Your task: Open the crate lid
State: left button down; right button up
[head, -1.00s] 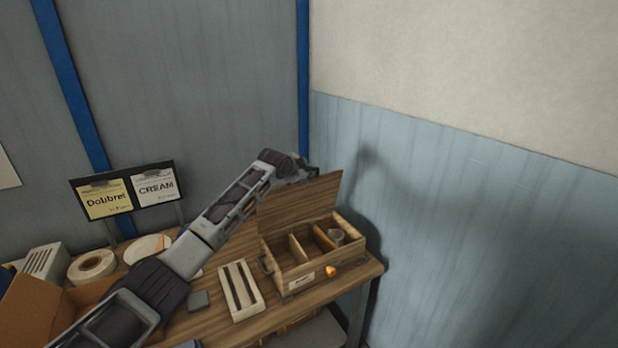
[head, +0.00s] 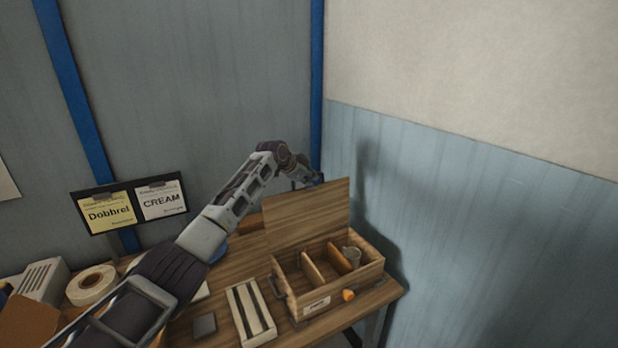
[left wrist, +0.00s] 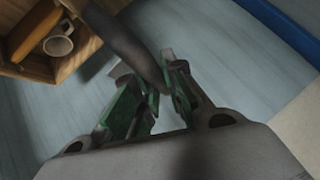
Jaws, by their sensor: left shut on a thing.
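The wooden crate (head: 338,290) stands at the right end of the table, with its compartments in view. Its lid (head: 308,213) stands up along the back edge, well clear of the opening. My left gripper (head: 312,181) is at the top edge of the lid, partly hidden behind it. A corner of the crate (left wrist: 72,66) with a cup (left wrist: 58,42) shows there too. My right gripper is not in view.
A cup (head: 351,256) sits in the crate's right compartment. An orange knob-like thing (head: 348,295) is at the crate's front. A slotted block (head: 251,311) stands left of the crate, and a tape roll (head: 92,285) farther left. Walls are close behind and at right.

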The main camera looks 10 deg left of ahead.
pick_arm(q)
jog(key=shift+s+a+f, duration=0.15)
jog(key=shift+f, duration=0.4)
jog(key=c, duration=1.5)
grip_release()
jog(key=shift+r, duration=0.15)
jog(key=shift+r, duration=0.2)
jog(key=shift+r, duration=0.1)
jog(key=shift+s+a+r, duration=0.25)
jog(key=shift+s+r, duration=0.1)
jog(key=shift+r, duration=0.1)
jog(key=shift+v, duration=5.15)
jog(key=shift+a+f, duration=0.1)
jog(key=shift+f, duration=0.05)
